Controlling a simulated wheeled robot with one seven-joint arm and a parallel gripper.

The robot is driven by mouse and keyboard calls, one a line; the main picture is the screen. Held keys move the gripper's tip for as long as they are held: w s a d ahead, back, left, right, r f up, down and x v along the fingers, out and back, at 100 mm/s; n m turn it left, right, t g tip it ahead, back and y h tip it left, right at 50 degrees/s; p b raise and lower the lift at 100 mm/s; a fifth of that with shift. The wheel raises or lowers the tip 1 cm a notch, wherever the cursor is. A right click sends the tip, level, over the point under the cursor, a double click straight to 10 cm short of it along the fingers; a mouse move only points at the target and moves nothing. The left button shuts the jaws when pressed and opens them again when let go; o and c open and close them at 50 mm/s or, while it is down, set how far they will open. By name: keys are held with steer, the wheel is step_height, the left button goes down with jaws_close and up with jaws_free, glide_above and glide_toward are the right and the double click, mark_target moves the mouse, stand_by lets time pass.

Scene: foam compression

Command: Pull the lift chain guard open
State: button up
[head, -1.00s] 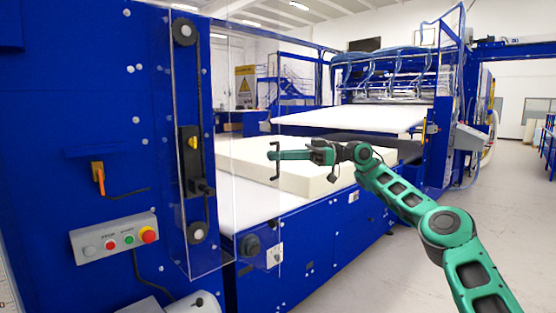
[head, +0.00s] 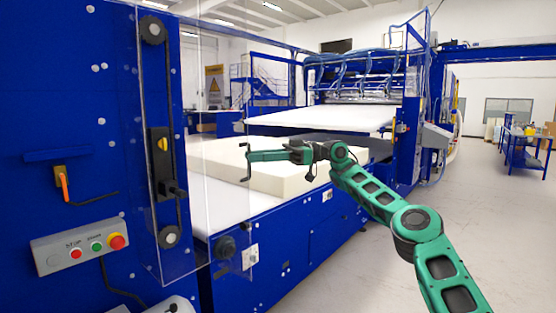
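The lift chain guard (head: 146,220) is a clear panel housing on the blue machine's side at the left. Behind it a dark chain (head: 176,102) runs vertically between an upper and a lower sprocket. A clear sheet continues right of it, its right edge faint. A thin black bracket-shaped handle (head: 247,174) stands upright near that edge, in front of the foam. My gripper (head: 252,156), green and reaching in from the right, has its tip at the handle and seems to overlap it. Whether the fingers are closed around it is too small to tell.
A white foam block (head: 225,165) lies on the conveyor behind my gripper. A control box (head: 80,246) with coloured buttons and an orange-handled switch (head: 63,185) are on the blue panel at left. Grey floor (head: 480,220) at the right is clear.

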steer(key=v, duration=0.9)
steer(key=shift+a+f, duration=0.1)
